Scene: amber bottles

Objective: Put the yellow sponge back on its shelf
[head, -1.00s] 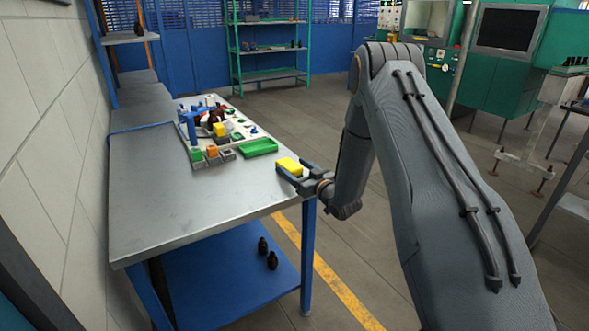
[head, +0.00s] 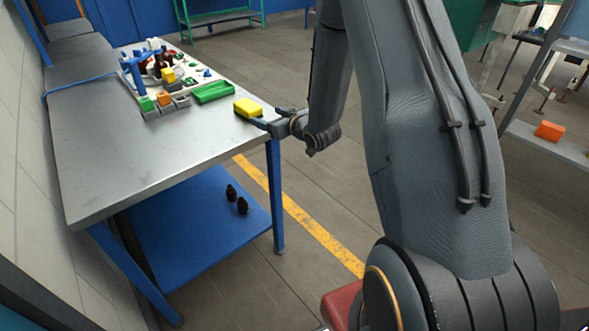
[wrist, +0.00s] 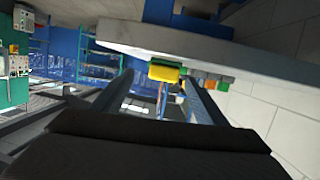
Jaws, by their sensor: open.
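The yellow sponge (head: 247,108) lies on the near right edge of the grey metal table (head: 110,145), close to its corner. My gripper (head: 267,119) is at that edge, just right of the sponge, with its fingers pointing at it. The jaws are open. In the wrist view the sponge (wrist: 167,72) shows beyond and between the two spread fingers, apparently apart from them. I cannot tell which shelf belongs to the sponge.
A green tray (head: 213,92) and a board with bottles and small blocks, one yellow (head: 168,76), stand behind the sponge. An orange block (head: 549,131) lies on a shelf at right. The table's front is clear.

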